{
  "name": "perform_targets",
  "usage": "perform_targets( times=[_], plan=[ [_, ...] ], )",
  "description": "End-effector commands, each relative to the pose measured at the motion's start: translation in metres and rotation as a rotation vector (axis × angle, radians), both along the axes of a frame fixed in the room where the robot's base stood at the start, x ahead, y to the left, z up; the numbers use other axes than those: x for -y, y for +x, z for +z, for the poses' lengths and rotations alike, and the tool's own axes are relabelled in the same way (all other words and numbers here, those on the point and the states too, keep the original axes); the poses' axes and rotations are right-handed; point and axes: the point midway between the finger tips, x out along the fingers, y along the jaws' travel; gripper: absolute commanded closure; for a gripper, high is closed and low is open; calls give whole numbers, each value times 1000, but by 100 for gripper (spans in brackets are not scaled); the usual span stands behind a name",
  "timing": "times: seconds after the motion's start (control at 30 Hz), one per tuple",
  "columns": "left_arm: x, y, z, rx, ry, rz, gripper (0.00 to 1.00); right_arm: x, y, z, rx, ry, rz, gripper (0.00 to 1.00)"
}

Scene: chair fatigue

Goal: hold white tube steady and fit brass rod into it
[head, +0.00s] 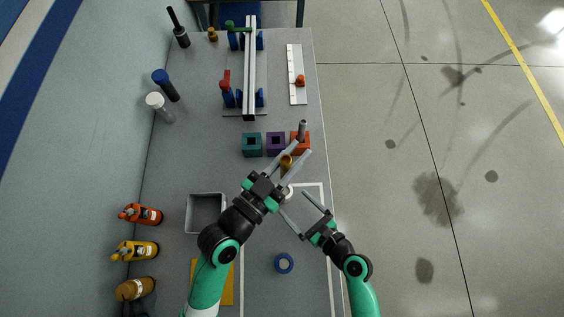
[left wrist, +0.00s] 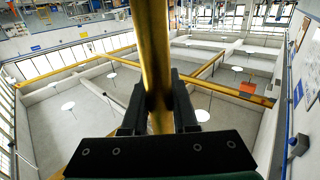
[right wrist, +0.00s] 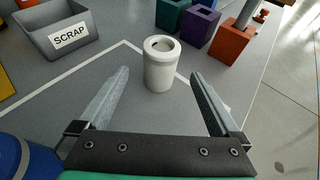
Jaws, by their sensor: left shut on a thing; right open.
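The white tube (right wrist: 159,68) stands upright on the table inside a white outline, its open top facing up. It also shows in the head view (head: 287,193), partly hidden by my left arm. My right gripper (head: 292,201) is open and empty, with the tube just ahead of its fingertips, roughly centred between them in the right wrist view. My left gripper (head: 292,154) is shut on the brass rod (left wrist: 154,60). The rod (head: 286,164) shows just behind the tube in the head view, seen nearly end-on; its lower end is not clearly visible.
Teal (head: 252,145), purple (head: 275,142) and orange (head: 301,148) blocks stand behind; a grey rod stands in the orange one. A grey scrap bin (head: 205,194) is at left. Bottles line the left edge.

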Motion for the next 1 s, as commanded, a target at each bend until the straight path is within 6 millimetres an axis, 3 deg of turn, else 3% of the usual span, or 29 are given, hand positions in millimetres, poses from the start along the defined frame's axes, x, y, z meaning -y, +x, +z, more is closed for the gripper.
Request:
perform_targets(
  times=[0.2, 0.4, 0.83, 1.0],
  plan=[
    [0, 0, 1, 2, -1, 0, 100, -32, 35, -18, 1, 0, 4, 1],
    [0, 0, 1, 2, -1, 0, 100, -51, 56, -30, 1, 0, 4, 1],
    [0, 0, 1, 1, -1, 0, 100, -58, 64, -35, 1, -2, 0, 1],
    [0, 0, 1, 2, -1, 0, 100, -57, 64, -35, 1, -1, 1, 31]
  ],
)
